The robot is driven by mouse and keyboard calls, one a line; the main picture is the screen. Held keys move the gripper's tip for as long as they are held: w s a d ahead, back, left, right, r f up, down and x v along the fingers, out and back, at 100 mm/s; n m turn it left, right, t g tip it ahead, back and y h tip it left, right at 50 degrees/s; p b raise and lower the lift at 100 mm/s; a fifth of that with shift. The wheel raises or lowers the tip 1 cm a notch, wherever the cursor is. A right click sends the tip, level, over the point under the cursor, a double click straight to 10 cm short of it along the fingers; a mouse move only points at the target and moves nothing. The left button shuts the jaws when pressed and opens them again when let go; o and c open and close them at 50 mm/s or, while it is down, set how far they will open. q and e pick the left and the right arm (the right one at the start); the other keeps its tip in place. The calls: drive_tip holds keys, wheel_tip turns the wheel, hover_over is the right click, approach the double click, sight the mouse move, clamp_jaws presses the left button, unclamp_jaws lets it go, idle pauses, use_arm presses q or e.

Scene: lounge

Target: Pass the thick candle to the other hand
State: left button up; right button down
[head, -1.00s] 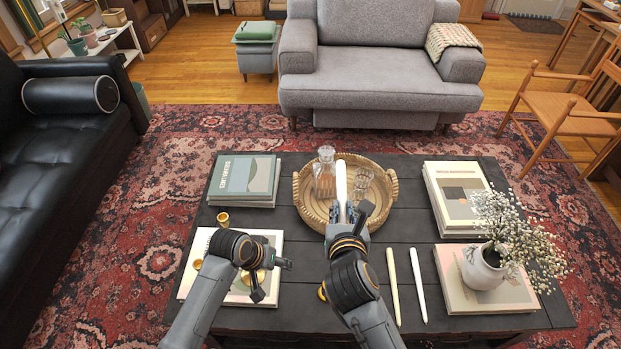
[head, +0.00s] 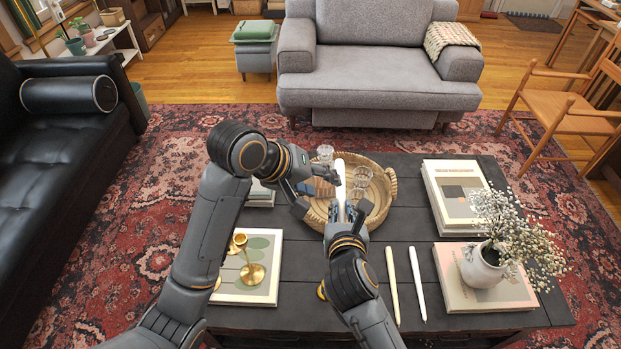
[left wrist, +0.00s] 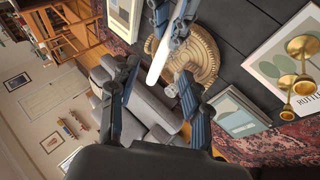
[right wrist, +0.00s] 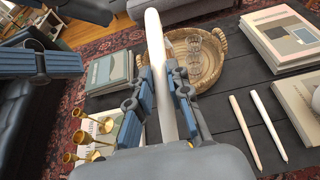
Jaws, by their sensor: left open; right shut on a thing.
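The thick candle is a white rod (head: 340,182). My right gripper (head: 343,212) is shut on its lower part and holds it upright, in front of the wicker tray. In the right wrist view the candle (right wrist: 156,62) rises well above the fingers. My left gripper (head: 318,188) is open and empty, just left of the candle. In the left wrist view the candle (left wrist: 158,62) shows beyond the open fingers (left wrist: 160,88), apart from them as far as I can tell. The left arm hides part of the books at the table's left.
The round wicker tray (head: 386,197) holds a decanter and glasses. Two thin candles (head: 418,285) lie on the black table, right of my right arm. A vase of flowers (head: 484,270) stands on books at the right. Brass holders (head: 251,270) stand on the left book.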

sight(343, 195)
use_arm(q)
drive_tip(key=x, duration=0.9)
drive_tip(key=shift+c, duration=0.5)
drive_tip(key=shift+s, duration=0.1)
clamp_jaws()
drive_tip(key=shift+o, duration=0.5)
unclamp_jaws()
drive_tip(key=shift+d+r, duration=0.1)
drive_tip(key=shift+d, duration=0.05)
drive_tip(key=shift+a, duration=0.2)
